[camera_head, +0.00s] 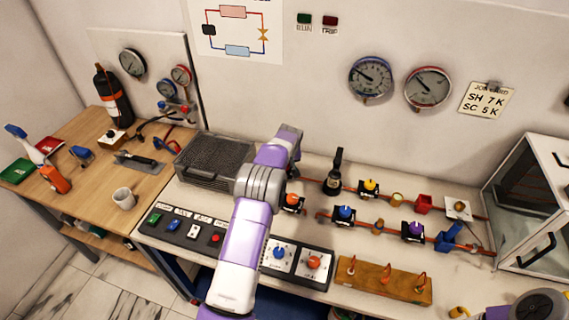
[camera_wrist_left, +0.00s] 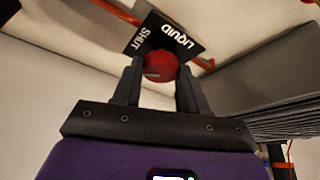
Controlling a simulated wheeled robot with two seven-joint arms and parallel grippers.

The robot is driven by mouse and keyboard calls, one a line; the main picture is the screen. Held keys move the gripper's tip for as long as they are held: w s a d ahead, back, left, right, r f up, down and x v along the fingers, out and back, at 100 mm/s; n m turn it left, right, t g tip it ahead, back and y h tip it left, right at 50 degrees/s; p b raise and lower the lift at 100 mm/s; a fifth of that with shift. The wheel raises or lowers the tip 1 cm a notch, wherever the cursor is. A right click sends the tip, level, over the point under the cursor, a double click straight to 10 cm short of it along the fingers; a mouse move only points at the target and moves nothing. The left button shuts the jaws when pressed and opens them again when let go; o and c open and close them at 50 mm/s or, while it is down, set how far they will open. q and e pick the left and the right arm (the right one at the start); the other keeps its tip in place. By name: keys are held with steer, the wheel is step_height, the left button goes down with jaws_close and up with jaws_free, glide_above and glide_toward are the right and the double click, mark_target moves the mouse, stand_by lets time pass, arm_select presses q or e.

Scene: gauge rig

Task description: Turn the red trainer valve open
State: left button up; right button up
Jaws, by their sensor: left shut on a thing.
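In the left wrist view a round red valve knob (camera_wrist_left: 160,66) sits between the fingertips of my left gripper (camera_wrist_left: 158,78), which is shut on it. Behind the knob is a black plate (camera_wrist_left: 179,43) with white words LIQUID and SHUT. A reddish pipe (camera_wrist_left: 203,63) shows beside the plate. In the head view my left arm reaches over the bench to the pipework, and it hides the gripper and the red valve there. My right gripper is not in view.
Orange (camera_head: 292,199), blue (camera_head: 345,212), yellow (camera_head: 370,186) and purple (camera_head: 416,227) valve knobs stand along the pipes to the right. A dark mesh-topped box (camera_head: 213,160) is left of my arm. A wooden block (camera_head: 383,283) with levers sits in front. A glass-fronted cabinet (camera_head: 540,200) stands at right.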

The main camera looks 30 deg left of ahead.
arm_select(q)
steer(key=n+g+y, duration=0.1)
steer(key=n, duration=0.2)
steer(key=shift+w+d+n+p, duration=0.1)
steer(key=shift+w+n+p, duration=0.05)
steer(key=shift+n+p, duration=0.15)
steer(key=shift+n+g+p, duration=0.7)
steer(key=shift+n+g, duration=0.1)
steer(key=shift+n, duration=1.4)
steer(key=o, duration=1.1)
steer(key=shift+c, duration=0.2)
steer(key=shift+y, duration=0.3)
steer(key=v, duration=0.7)
steer(key=shift+r, duration=0.3)
steer(key=shift+d, duration=0.1)
